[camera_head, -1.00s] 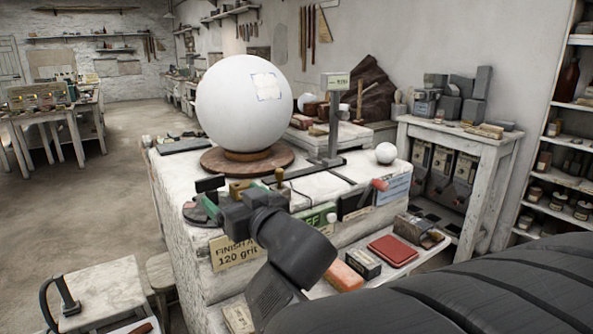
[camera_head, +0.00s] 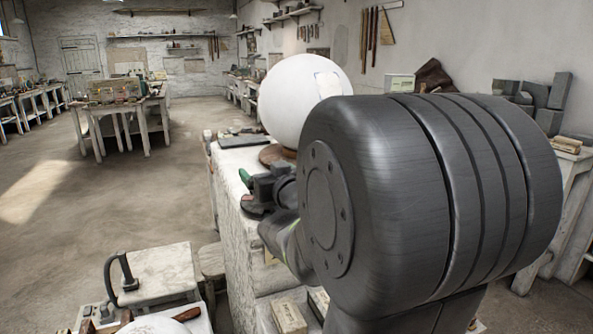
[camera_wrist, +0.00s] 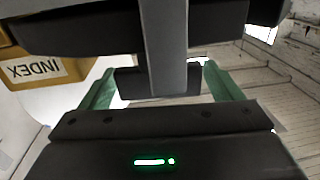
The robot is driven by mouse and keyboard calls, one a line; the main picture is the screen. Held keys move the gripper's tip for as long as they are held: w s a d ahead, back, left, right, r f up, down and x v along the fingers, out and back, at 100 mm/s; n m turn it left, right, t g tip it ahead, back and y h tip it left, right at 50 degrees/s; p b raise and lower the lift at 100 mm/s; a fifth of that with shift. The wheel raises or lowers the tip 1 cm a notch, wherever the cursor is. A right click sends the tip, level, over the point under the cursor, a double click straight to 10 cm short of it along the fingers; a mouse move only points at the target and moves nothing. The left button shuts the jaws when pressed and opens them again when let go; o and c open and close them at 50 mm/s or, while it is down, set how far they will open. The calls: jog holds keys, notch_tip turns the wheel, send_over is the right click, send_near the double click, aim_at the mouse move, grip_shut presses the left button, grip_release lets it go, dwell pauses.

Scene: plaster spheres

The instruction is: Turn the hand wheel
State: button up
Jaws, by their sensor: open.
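My gripper (camera_head: 248,195) is at the left front edge of the white bench (camera_head: 230,160), partly behind my arm. In the wrist view its two green fingers (camera_wrist: 160,90) are apart. A dark horizontal bar (camera_wrist: 80,35) crosses above them, with a grey upright bar (camera_wrist: 165,45) in front of it. These look like parts of the hand wheel, but its full outline is hidden. I cannot tell whether the fingers touch it. A yellow block marked INDEX (camera_wrist: 45,70) is at the left. A white plaster sphere (camera_head: 295,95) sits on a brown round turntable (camera_head: 277,155).
My arm hides most of the bench's right side. A white stool (camera_head: 160,270) with a dark curved handle stands at lower left. Another table (camera_head: 120,105) stands farther back left. The floor between is clear.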

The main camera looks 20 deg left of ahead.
jog(key=shift+w+a, duration=0.15)
jog(key=c, duration=1.4)
jog(key=shift+b, duration=0.3)
jog(key=t+b, duration=0.1)
jog(key=b, duration=0.2)
jog(key=shift+w+m+h, duration=0.1)
jog(key=shift+m+h, duration=0.2)
jog(key=shift+h, duration=0.1)
jog(key=b, duration=0.3)
jog(key=shift+r+m+h, duration=0.1)
jog(key=shift+m+h, duration=0.3)
jog(key=o, duration=1.4)
